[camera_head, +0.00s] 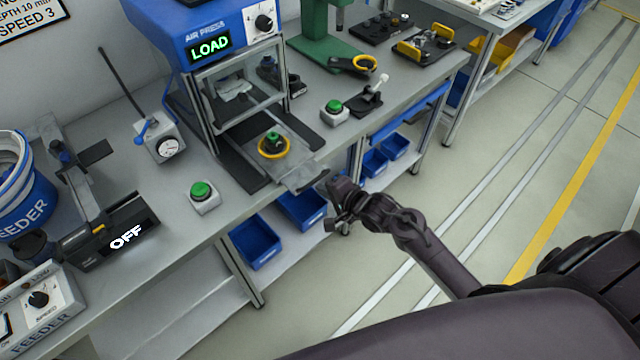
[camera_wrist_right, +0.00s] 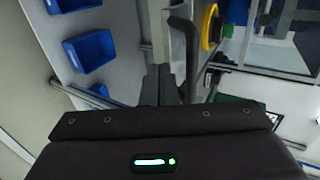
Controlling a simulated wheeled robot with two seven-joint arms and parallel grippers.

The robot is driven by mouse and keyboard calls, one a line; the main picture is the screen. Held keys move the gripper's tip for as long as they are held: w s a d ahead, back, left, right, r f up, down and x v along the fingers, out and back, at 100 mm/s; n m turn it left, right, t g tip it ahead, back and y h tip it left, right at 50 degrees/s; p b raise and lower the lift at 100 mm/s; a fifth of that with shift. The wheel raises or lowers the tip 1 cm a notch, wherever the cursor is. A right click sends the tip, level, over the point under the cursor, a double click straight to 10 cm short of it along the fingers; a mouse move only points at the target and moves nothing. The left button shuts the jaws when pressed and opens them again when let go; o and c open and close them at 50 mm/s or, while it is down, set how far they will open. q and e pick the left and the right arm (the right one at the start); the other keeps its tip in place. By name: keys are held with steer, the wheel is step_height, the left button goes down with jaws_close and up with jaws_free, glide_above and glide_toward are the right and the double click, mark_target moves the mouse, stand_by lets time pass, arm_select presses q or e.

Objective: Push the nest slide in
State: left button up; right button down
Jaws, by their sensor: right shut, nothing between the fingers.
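The nest slide (camera_head: 300,178) is a grey plate pulled out at the front of the blue air press (camera_head: 215,30), whose display reads LOAD. A yellow ring with a green-topped part (camera_head: 273,146) sits on the slide, outside the press frame; the yellow ring also shows in the wrist view (camera_wrist_right: 210,28). My right gripper (camera_head: 335,188) is shut and empty, just off the slide's front edge. It shows in the wrist view (camera_wrist_right: 165,85) close to a dark bar by the slide; I cannot tell whether they touch. My left gripper is not in view.
Green push buttons (camera_head: 201,192) and (camera_head: 334,107) stand on the bench either side of the press. Blue bins (camera_head: 254,243) sit below the bench edge. The floor to the right is clear.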

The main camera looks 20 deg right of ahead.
mark_target(293, 165)
steer(key=shift+w+a, duration=0.35)
steer(key=shift+w, duration=0.5)
steer(key=w+a+b, duration=0.1)
steer(key=w, duration=0.2)
steer(key=w+a+b, duration=0.1)
steer(key=w, duration=0.1)
steer(key=w+a, duration=0.1)
steer(key=w, duration=0.2)
steer(key=shift+w+f+b, duration=0.15)
steer(key=shift+w+b, duration=0.2)
steer(key=shift+b, duration=0.05)
steer(key=shift+w+a, duration=0.2)
steer(key=shift+w, duration=0.15)
steer(key=shift+s, duration=0.15)
